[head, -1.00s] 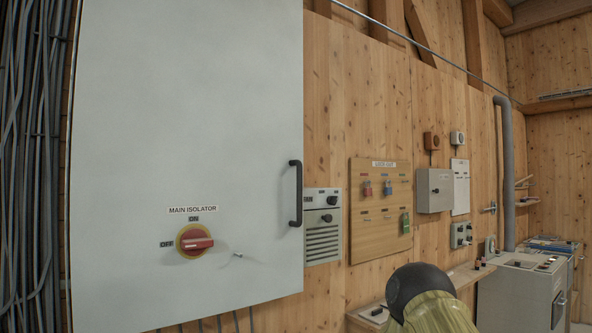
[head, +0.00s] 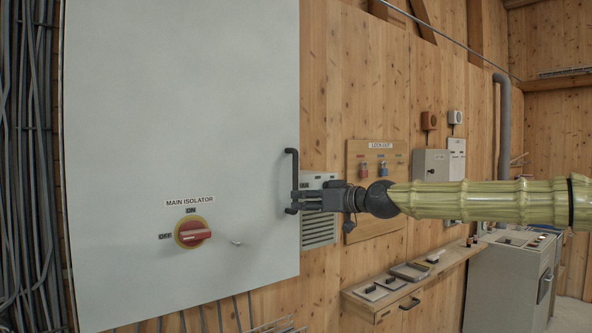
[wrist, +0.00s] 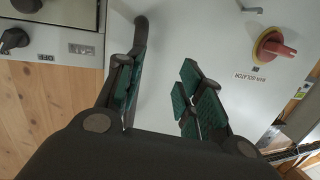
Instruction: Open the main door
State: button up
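The main door is the large pale grey cabinet door (head: 180,100), and it looks closed. Its black upright bar handle (head: 290,165) is at the right edge. My gripper (head: 298,201) has its fingers at the handle's lower half in the head view. In the wrist view my gripper (wrist: 162,88) is open, with a clear gap between the green finger pads. The dark handle (wrist: 141,35) runs close along the left finger and is partly hidden by it; I cannot tell whether they touch. The red isolator switch (head: 194,234) sits on the door with its grip horizontal.
A small bent keylike part (head: 236,242) sticks out right of the switch. A vented grey box (head: 318,232) is on the wall behind my gripper. A shelf (head: 400,290) with flat items lies below my arm. Cables (head: 30,150) hang left of the cabinet.

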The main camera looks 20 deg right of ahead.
jog(key=t, duration=0.1)
send_near(296, 162)
jog(key=shift+n, duration=0.3)
jog(key=shift+d+p+x, duration=0.1)
jog(key=shift+p+x, duration=1.2)
jog(key=shift+x, duration=1.4)
jog(key=shift+d+p+x, duration=0.15)
jog(key=shift+p+x, duration=1.1)
jog(key=shift+x, duration=1.4)
jog(key=shift+w, duration=0.15)
grip_shut()
